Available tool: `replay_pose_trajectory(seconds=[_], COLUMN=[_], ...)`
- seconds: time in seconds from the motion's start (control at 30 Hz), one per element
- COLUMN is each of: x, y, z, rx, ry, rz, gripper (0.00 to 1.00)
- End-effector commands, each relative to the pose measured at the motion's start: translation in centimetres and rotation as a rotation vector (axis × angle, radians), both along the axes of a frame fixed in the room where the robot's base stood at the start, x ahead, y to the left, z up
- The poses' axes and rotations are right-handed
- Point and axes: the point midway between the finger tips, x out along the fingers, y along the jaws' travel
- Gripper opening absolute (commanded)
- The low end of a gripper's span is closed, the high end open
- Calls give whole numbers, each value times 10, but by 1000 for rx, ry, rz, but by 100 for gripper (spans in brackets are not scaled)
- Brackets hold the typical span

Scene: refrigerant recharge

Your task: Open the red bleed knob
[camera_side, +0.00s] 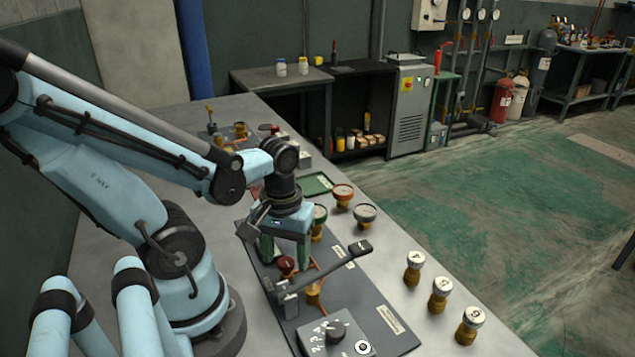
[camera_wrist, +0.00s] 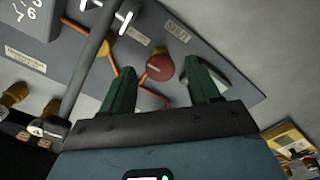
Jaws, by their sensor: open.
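The red bleed knob (camera_side: 287,266) is a small round red knob on the grey panel (camera_side: 395,345), below my gripper in the side view. In the wrist view the red knob (camera_wrist: 160,68) shows a light mark on its top and lies in the gap between the fingertips. My gripper (camera_side: 285,256) points down over the panel with its two green fingers apart. The fingers also show in the wrist view (camera_wrist: 161,72), one on each side of the knob in the picture. Nothing is held. Whether a finger touches the knob, I cannot tell.
A long lever with a black end (camera_side: 360,248) reaches across the panel close to my gripper. Orange pipes (camera_wrist: 125,72) run beside the knob. A grey dial box (camera_side: 335,332) stands at the front. Gauges (camera_side: 342,194) and labelled brass-based pieces (camera_side: 440,294) stand to the right.

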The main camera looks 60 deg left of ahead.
Motion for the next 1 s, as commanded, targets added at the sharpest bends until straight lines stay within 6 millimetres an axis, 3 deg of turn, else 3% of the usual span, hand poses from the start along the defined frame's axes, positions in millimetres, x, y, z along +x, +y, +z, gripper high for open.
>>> replay_pose_trajectory(seconds=[0.47,1.0], x=[-1,-1], y=[0,0], z=[40,102], rx=[0,-1], ry=[0,1], rz=[0,1], gripper=[61,61])
